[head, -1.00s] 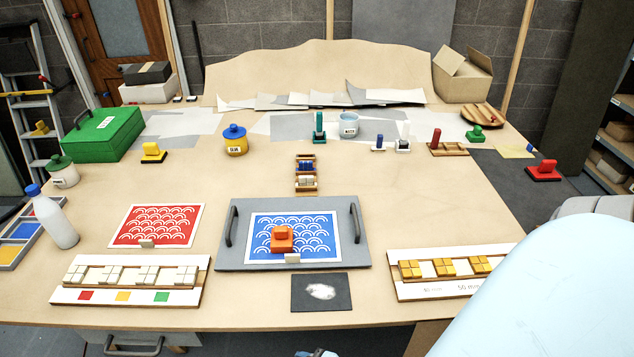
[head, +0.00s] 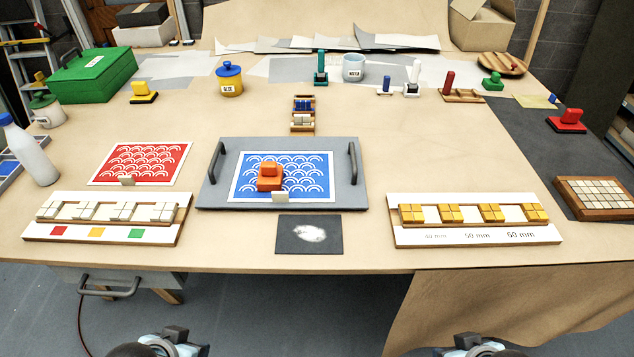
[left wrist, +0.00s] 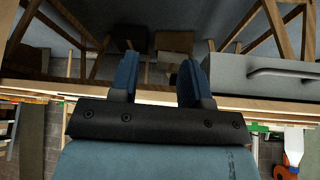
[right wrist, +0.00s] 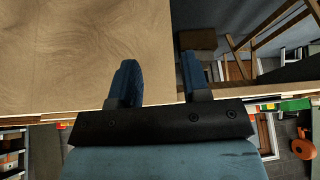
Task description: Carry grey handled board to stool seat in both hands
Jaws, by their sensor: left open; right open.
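The grey handled board (head: 215,193) lies flat on the workbench near its front edge, with a dark handle at its left and right ends. A blue wave-pattern panel (head: 315,170) lies on it, with an orange block-shaped piece (head: 270,178) and a small pale block on top. My left gripper (left wrist: 157,75) is open and empty, below and in front of the bench. My right gripper (right wrist: 160,78) is open and empty, also in front of the bench. Both are apart from the board. I cannot make out a stool seat in any view.
A dark card (head: 309,235) lies just in front of the board. White racks of tiles stand at left (head: 108,218) and right (head: 475,222). A red wave panel (head: 140,163) lies to the left. A brown sheet (head: 480,305) hangs over the front right edge. A drawer handle juts out at front left.

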